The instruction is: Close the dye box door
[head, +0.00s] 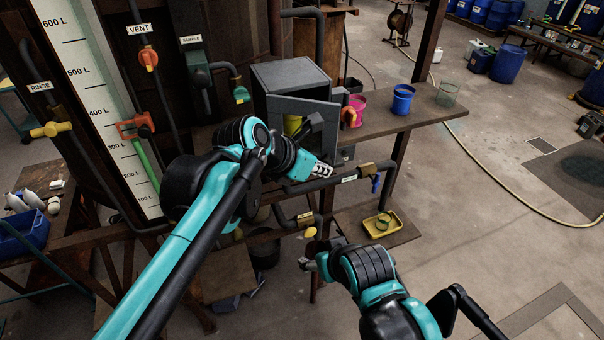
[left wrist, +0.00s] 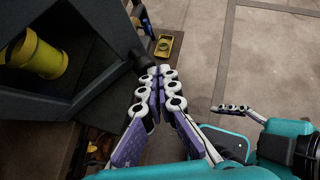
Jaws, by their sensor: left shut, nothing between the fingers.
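The grey dye box (head: 290,74) stands on the bench at the back. A grey panel (head: 318,108), apparently its door, shows at its front; its exact angle is unclear. The box is not closed off: a yellow cup (head: 292,124) shows inside, and also in the left wrist view (left wrist: 35,55). My left gripper (head: 324,170) is shut and empty, just in front of and below the box. In the left wrist view its fingertips (left wrist: 165,72) are together beside a dark round knob (left wrist: 146,61); contact is unclear. My right gripper (head: 308,264) is lower, away from the box; its opening is unclear.
A pink cup (head: 356,108), a blue cup (head: 402,99) and a green mesh cup (head: 447,94) stand on the shelf right of the box. Pipes with a blue-handled valve (head: 376,183) run below. A yellow tray (head: 383,225) sits lower. Open floor lies to the right.

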